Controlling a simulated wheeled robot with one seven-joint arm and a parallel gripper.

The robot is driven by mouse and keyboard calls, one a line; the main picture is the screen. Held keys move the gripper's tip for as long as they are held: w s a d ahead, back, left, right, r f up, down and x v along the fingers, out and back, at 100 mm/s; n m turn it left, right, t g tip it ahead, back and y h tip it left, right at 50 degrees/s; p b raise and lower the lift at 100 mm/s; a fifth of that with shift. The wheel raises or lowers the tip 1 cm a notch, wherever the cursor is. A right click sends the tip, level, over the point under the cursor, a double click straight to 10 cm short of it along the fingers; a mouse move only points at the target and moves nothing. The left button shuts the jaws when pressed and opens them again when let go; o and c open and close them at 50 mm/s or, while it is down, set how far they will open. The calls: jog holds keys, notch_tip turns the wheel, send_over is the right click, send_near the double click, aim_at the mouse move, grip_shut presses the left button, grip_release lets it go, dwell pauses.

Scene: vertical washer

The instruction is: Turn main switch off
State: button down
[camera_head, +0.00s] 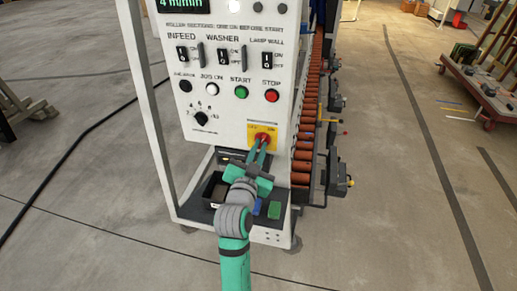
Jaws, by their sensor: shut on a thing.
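The main switch (264,138) is a red knob on a yellow plate (254,131), low on the right of the white control panel (225,92). My gripper (261,150) reaches it from below, with its two green fingers closed on the red knob. The fingers hide part of the knob, and I cannot read its exact angle. Small lettering on the plate is too blurred to tell.
Above are the black selector dial (201,118), a green start button (241,92) and a red stop button (271,96). A shelf with a dark tray (212,190) lies below. Orange rollers (308,118) run behind on the right.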

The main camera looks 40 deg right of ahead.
jog(key=n, duration=0.3)
jog(key=shift+n, duration=0.4)
jog(key=shift+s+r+n, duration=0.1)
jog(key=shift+n, duration=4.5)
jog(key=c, duration=1.8)
grip_release()
jog(key=shift+c, duration=0.2)
jog(key=v, duration=1)
jog(key=shift+s+a, duration=0.25)
